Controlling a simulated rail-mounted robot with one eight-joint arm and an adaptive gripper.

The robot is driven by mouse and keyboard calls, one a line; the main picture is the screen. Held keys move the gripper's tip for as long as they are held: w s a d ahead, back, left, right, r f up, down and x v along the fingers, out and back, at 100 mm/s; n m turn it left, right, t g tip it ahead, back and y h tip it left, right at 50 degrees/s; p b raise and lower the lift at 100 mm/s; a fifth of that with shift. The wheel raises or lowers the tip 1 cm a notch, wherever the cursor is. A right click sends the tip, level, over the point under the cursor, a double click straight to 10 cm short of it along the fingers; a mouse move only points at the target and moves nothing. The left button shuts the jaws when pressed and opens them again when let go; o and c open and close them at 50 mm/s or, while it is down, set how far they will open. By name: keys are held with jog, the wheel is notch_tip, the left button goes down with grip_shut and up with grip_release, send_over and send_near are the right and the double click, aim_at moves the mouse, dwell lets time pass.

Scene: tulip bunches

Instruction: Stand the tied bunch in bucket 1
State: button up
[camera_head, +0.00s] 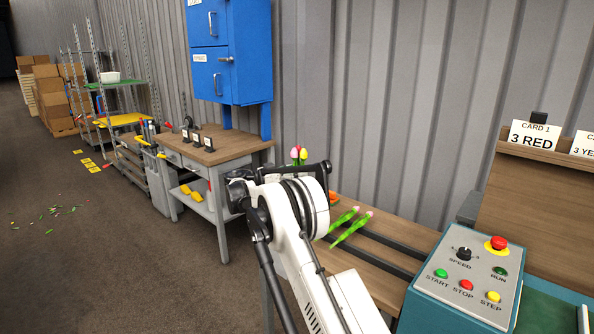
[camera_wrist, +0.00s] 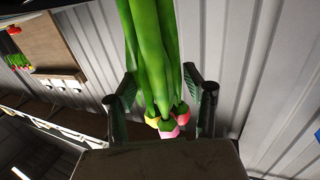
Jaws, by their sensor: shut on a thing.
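My gripper (camera_wrist: 160,90) is shut on the tied bunch (camera_wrist: 150,45). In the wrist view its long green stems run up between the two dark fingers. Its pink, red and yellow heads are at the lower end of the stems, close to the camera. No tie can be made out. In the head view, tulip heads in yellow and pink-red (camera_head: 299,154) show above my arm, which hides the fingers and most of the stems. I cannot make out bucket 1 in either view.
Two loose pink tulips (camera_head: 350,226) lie on the wooden table beside my arm. A teal control box (camera_head: 465,275) stands at right, near a card board (camera_head: 529,182). A wooden workbench (camera_head: 213,150) stands at left below a blue cabinet (camera_head: 230,50). Open floor lies far left.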

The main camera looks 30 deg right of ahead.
jog(key=o, duration=1.3)
jog(key=shift+c, duration=0.2)
jog(key=a+r, duration=0.2)
jog(key=a, duration=0.7)
jog(key=shift+s, duration=0.2)
dwell(0.6)
jog(key=a+r+p, duration=0.1)
jog(key=a+r, duration=0.3)
jog(key=r, duration=0.1)
dwell(1.0)
jog(key=shift+s, duration=0.15)
